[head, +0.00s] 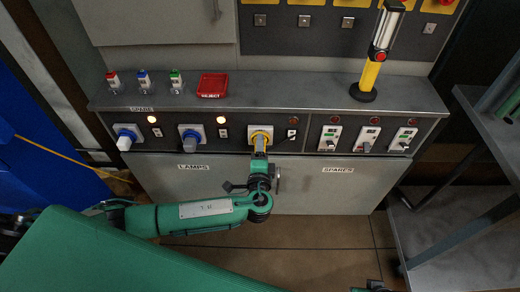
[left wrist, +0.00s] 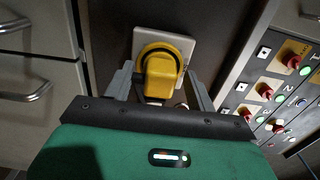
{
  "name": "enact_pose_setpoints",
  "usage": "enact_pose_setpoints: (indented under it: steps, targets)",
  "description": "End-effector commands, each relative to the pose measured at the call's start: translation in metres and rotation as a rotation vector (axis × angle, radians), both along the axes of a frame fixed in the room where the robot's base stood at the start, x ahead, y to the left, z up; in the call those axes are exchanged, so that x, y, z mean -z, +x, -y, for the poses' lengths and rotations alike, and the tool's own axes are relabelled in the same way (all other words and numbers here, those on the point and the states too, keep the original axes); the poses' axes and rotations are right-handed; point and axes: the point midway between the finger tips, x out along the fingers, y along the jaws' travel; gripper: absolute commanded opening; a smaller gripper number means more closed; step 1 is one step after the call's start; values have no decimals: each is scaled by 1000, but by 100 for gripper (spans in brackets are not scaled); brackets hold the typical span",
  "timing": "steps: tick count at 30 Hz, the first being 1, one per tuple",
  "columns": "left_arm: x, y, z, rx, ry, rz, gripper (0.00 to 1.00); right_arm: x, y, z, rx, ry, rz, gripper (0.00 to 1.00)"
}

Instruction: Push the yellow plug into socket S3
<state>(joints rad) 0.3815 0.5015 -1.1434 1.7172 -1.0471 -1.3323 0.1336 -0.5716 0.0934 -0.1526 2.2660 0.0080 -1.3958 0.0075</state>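The yellow plug (left wrist: 158,78) sits at a white socket plate (left wrist: 172,42), third from the left on the panel. Its front faces the wrist camera, and how deep it sits is unclear. In the head view the plate (head: 252,129) shows a yellow ring, with my gripper covering most of the plug. No S3 label is legible. My left gripper (head: 260,152) is right in front of the socket. In the left wrist view its fingers (left wrist: 160,88) stand apart on either side of the plug, with small gaps visible. A dark piece at the bottom edge may be my right gripper (head: 371,287).
Two blue-ringed sockets with plugs (head: 126,137) (head: 190,135) are to the left, beside lit orange lamps. The lamp (head: 293,120) right of the yellow one is dark red. A red reject tray (head: 212,86) and a yellow post (head: 369,77) stand on the ledge. A grey cart (head: 480,120) stands right.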

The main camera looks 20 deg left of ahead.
Motion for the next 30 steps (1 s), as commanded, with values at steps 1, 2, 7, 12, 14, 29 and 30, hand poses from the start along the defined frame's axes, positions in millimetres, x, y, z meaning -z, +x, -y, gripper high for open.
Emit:
enact_pose_setpoints:
  steps: [1, 2, 7, 12, 14, 29, 30]
  targets:
    - [0, 0, 0, 0, 0, 0, 56, 0, 0, 0, 0, 0, 0, 36]
    - [0, 0, 0, 0, 0, -1, 56, 0, 0, 0, 0, 0, 0, 36]
    - [0, 0, 0, 0, 1, -1, 56, -1, 0, 0, 0, 0, -1, 36]
    - [2, -19, 6, 1, -1, -4, 56, -20, 4, 0, 2, 4, 28, 36]
    - [2, -32, 9, 0, -2, -5, 56, -17, 3, 0, 2, 3, 21, 36]
    - [1, -124, 36, 0, -2, -3, 56, -13, 2, 1, 0, 0, 14, 36]
    - [1, -127, 37, 0, -1, -1, 56, -13, 2, 1, 0, 0, 13, 36]
